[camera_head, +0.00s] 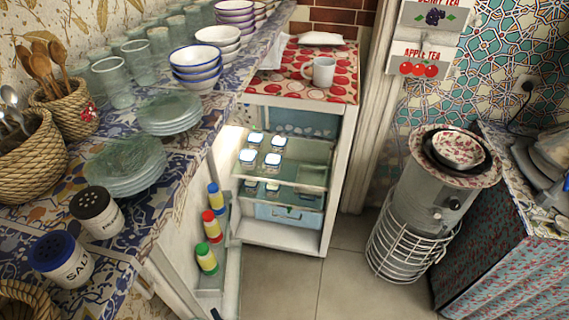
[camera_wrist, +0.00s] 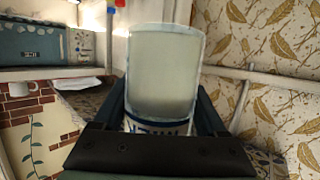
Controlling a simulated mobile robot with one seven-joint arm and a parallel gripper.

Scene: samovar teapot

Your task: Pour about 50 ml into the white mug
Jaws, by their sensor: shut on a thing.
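The white mug (camera_head: 322,72) stands upright on the red-and-white patterned top of the small open fridge in the head view. It also seems to show, small and inverted, at the left edge of the wrist view (camera_wrist: 20,89). My gripper (camera_wrist: 165,95) is shut around a pale, cloudy cylindrical container (camera_wrist: 165,62) with a blue-lettered white band, partly hidden by the gripper. I cannot tell its liquid level. No liquid is seen flowing. My gripper is not visible in the head view.
A white folded cloth (camera_head: 321,39) lies behind the mug. Left of the fridge, a counter holds stacked bowls (camera_head: 196,66), glasses (camera_head: 113,82), glass plates (camera_head: 125,165) and shakers (camera_head: 97,212). A metal samovar (camera_head: 440,185) stands at right. The floor (camera_head: 345,285) between is clear.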

